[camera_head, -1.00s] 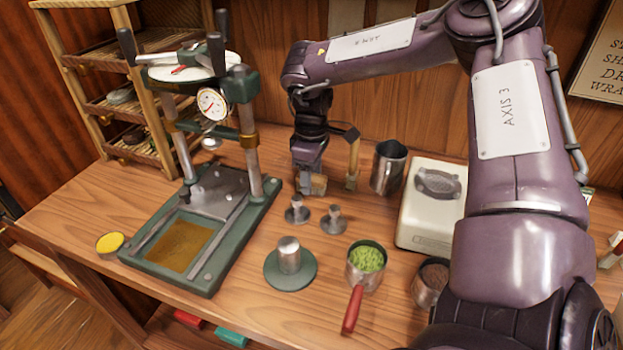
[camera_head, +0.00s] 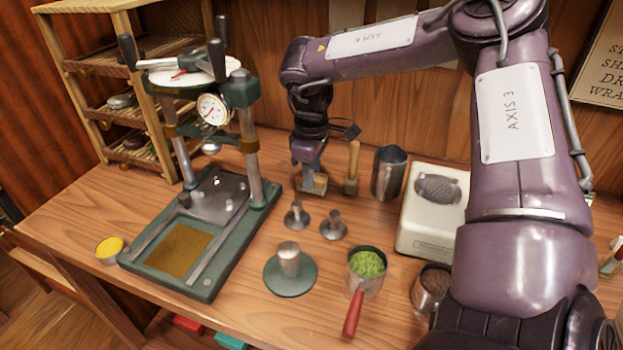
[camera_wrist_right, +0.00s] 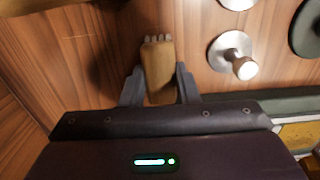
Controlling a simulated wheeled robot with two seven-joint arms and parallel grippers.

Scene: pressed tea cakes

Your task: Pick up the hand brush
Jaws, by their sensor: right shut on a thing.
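The hand brush (camera_head: 317,185) is a small wooden piece under my right gripper (camera_head: 308,174) at the back of the table. In the right wrist view the brush (camera_wrist_right: 158,68) shows a tan wooden body with pale bristles at its far end. It sits between the two grey fingers of my right gripper (camera_wrist_right: 160,88), which are shut on it. I cannot tell whether the brush touches the table. My left gripper is not in view.
An upright wooden-handled tool (camera_head: 352,168) and a metal jug (camera_head: 389,172) stand close right of the gripper. A green press (camera_head: 210,270) is to the left. Two small metal stamps (camera_head: 333,228) are in front. A white scale (camera_head: 420,230) is further right.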

